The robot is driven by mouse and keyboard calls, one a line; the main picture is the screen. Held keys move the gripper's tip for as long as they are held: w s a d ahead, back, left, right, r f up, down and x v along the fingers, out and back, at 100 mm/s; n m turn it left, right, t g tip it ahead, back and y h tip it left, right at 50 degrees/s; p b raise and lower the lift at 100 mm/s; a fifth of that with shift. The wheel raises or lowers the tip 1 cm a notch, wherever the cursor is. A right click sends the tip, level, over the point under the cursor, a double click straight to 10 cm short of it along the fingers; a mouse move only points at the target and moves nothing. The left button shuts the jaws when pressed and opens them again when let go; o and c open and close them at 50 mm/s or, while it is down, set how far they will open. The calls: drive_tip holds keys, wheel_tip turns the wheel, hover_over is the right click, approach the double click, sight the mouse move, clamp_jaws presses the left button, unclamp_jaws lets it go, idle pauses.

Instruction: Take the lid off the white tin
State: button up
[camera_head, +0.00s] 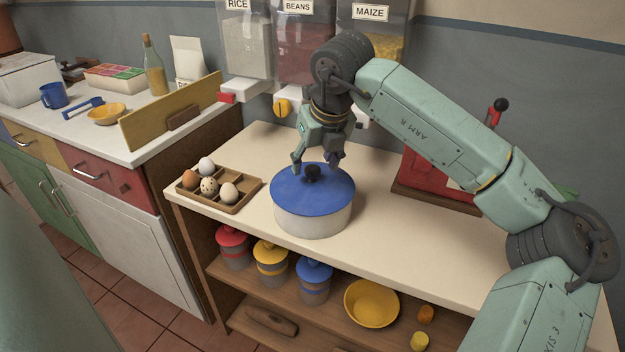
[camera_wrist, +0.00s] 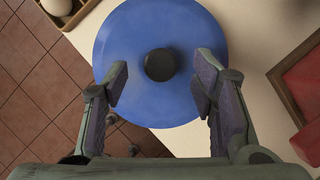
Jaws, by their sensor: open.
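The white tin (camera_head: 313,219) stands upright on the counter, with a blue lid (camera_head: 290,191) on top. The lid has a small black knob (camera_head: 312,173) at its centre. In the wrist view the blue lid (camera_wrist: 185,108) fills the middle, and its black knob (camera_wrist: 160,65) lies beyond the fingertips, roughly midway between them. My gripper (camera_head: 315,162) is open and empty just above the lid, close to the knob; its fingers also show in the wrist view (camera_wrist: 158,78). I cannot tell whether a finger touches the lid.
A wooden egg tray (camera_head: 232,207) with several eggs is left of the tin. A red device (camera_head: 425,177) stands at the right, behind my arm. Dispensers hang on the wall behind. The counter (camera_head: 400,235) is clear right of the tin. Canisters and a yellow bowl (camera_head: 371,302) sit on the shelf below.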

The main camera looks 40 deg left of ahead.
drive_tip(key=shift+x, duration=1)
clamp_jaws()
